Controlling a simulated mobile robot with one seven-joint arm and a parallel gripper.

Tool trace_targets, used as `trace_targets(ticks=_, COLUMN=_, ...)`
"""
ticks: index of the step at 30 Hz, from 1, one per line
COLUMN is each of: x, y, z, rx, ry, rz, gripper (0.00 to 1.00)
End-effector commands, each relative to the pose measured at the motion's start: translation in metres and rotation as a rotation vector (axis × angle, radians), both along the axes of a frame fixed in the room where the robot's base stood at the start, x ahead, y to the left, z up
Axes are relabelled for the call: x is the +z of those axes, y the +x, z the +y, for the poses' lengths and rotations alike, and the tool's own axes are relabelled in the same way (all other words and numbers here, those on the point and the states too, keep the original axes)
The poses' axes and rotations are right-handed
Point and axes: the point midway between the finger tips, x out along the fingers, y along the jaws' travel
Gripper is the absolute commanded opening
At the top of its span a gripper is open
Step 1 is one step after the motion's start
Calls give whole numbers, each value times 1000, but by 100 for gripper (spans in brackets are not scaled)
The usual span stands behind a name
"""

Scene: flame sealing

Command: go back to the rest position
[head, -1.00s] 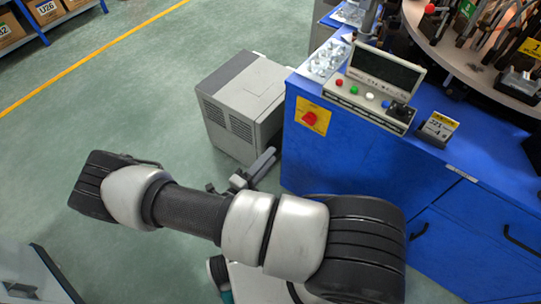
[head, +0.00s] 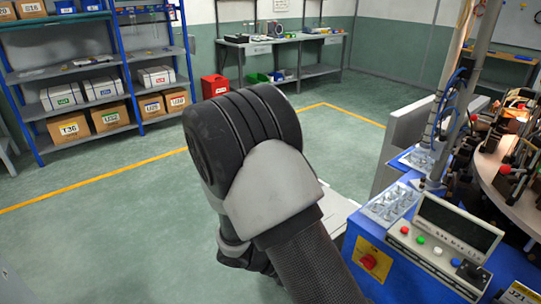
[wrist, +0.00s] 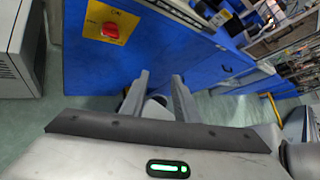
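My gripper (wrist: 159,82) shows in the wrist view with its two grey fingers apart. No held object shows between the fingertips. A pale rounded shape shows low between the fingers, and I cannot tell what it is. The fingers point toward the lower front of the blue machine cabinet (wrist: 150,62). In the head view my arm is folded up, with a large dark joint in the middle of the picture. My gripper is not visible in that view.
The blue machine (head: 347,251) stands at right, with a control panel (head: 438,247), a red switch (head: 368,262) and a round table (head: 495,178). Blue shelving (head: 120,65) and a workbench (head: 284,42) stand at the back. Green floor (head: 110,225) at left is clear.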

Motion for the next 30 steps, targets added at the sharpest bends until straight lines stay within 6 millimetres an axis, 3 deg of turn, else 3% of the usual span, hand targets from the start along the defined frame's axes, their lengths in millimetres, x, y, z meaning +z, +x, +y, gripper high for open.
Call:
trace_targets(ticks=3, x=40, y=-11, z=-4, rx=-252, ry=175, rz=-215, gripper=28)
trace_targets(ticks=18, x=183, y=-65, z=-2, rx=-1284, ry=771, rz=-1027, gripper=28)
trace_targets(ticks=30, x=245, y=-92, z=4, rx=-1749, ry=1058, rz=-1355, gripper=28)
